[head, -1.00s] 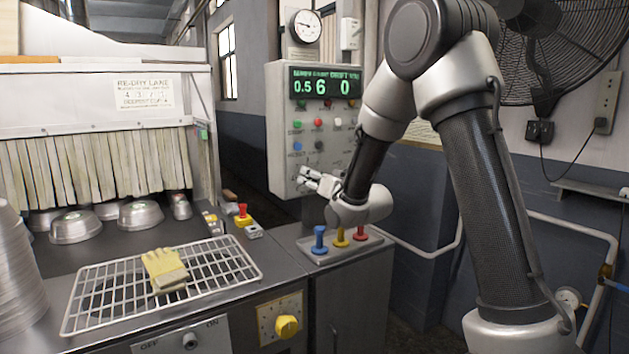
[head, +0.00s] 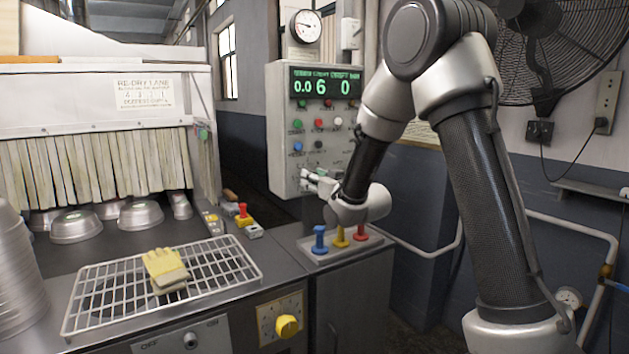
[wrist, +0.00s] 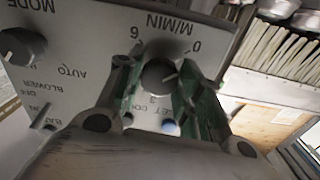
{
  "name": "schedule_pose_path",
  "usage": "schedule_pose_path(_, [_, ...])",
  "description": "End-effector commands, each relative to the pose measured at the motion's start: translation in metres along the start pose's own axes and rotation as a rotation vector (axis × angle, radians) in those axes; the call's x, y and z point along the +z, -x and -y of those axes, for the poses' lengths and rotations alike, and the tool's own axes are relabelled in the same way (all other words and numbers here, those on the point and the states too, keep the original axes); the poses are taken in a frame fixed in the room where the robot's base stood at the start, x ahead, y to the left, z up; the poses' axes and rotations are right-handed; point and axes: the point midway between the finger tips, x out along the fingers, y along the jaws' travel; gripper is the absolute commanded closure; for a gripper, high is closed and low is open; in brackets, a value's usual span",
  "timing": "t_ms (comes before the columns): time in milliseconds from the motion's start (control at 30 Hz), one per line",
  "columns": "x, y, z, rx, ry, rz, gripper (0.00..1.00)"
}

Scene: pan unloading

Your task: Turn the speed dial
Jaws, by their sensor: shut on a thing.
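The speed dial (wrist: 158,76) is a dark round knob on the grey panel, under M/MIN print with marks 0, 3 and 6. The wrist view shows it upside down, its pointer line toward the 0 side. My gripper (wrist: 155,68) has a finger on each side of the dial and is shut on it. In the head view my gripper (head: 312,180) is at the lower part of the control box (head: 281,150), and the dial is hidden there. The green display (head: 326,86) reads 0.0, 6 and 0.
A mode knob (wrist: 22,46) sits beside the dial. Blue, yellow and red levers (head: 340,238) stand below my wrist. A wire rack (head: 215,262) with a yellow glove (head: 165,270) lies on the counter at left. Metal pans (head: 140,215) lie by the strip curtain.

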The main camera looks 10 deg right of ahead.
Motion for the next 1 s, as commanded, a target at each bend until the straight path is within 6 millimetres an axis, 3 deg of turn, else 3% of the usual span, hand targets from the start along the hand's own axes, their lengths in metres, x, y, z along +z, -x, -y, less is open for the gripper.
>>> schedule_pose_path(133, [0.0, 0.0, 0.0, 0.0, 0.091, -0.001, 0.88])
schedule_pose_path(433, [0.0, 0.0, 0.0, 0.0, 0.103, -0.001, 0.88])
schedule_pose_path(467, [0.0, 0.0, 0.0, 0.0, 0.103, -0.001, 0.59])
schedule_pose_path(567, [0.0, 0.0, 0.0, 0.0, 0.102, -0.001, 0.43])
schedule_pose_path(867, [0.0, 0.001, 0.0, 0.0, 0.101, 0.0, 0.43])
schedule_pose_path(1000, [0.0, 0.013, 0.0, 0.0, 0.101, 0.001, 0.43])
